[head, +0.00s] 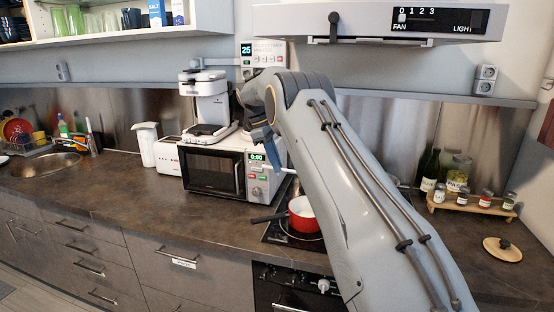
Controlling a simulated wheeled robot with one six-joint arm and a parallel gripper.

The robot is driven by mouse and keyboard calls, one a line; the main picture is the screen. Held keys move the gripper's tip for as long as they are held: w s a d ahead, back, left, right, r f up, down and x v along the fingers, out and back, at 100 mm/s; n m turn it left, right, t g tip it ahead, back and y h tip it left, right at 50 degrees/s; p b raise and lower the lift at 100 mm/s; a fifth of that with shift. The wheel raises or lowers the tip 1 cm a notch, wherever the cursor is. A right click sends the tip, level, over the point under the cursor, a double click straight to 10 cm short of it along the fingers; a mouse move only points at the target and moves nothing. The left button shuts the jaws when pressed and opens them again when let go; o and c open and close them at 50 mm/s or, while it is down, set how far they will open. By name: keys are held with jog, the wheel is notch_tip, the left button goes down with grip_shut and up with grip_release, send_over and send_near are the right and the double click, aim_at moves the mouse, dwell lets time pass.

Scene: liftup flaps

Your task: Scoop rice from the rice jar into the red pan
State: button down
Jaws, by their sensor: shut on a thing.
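The red pan (302,214), with a pale inside, stands on the dark cooktop (283,236). Its black handle points left, and my arm covers its right side. My forearm and wrist fold behind my raised upper arm, with a bluish wrist part in front of the microwave. My gripper's fingertips are hidden behind the arm, so I cannot see what they hold. I cannot make out the rice jar or a scoop. A round wooden lid (502,249) with a dark knob lies on the counter at the right.
A microwave (212,171) with a coffee machine (207,105) on top stands left of the pan. A wooden rack (473,205) with bottles and small jars is at the right. The range hood (375,22) hangs above. The counter at left front is clear.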

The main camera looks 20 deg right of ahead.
aim_at(284, 170)
jog(key=s+t+p, duration=0.1)
jog(key=s+d+m+t+p, duration=0.1)
jog(key=t, duration=0.1)
jog(key=s+r+m+t+p, duration=0.1)
jog(key=t+p, duration=0.1)
jog(key=shift+s+d+y, duration=0.1)
jog(key=shift+d+y, duration=0.1)
jog(key=shift+y, duration=0.2)
jog(key=s+m+t+b, duration=0.1)
jog(key=b, duration=0.4)
jog(key=s+d+r+m+t+b, duration=0.1)
jog(key=t+b, duration=0.1)
jog(key=b, duration=0.4)
jog(key=s+d+m+t+b, duration=0.1)
jog(key=t+b, duration=0.1)
jog(key=b, duration=0.4)
jog(key=shift+r+m, duration=0.3)
jog(key=shift+m, duration=0.1)
jog(key=b, duration=0.2)
jog(key=t+b, duration=0.1)
jog(key=b, duration=0.1)
jog(key=shift+s+d+r+m+b, duration=0.15)
jog(key=shift+s+r+m+b, duration=0.15)
jog(key=shift+s+m+b, duration=0.1)
jog(key=r+p, duration=0.1)
jog(key=p, duration=0.2)
jog(key=shift+w+n, duration=0.1)
jog(key=shift+n, duration=0.2)
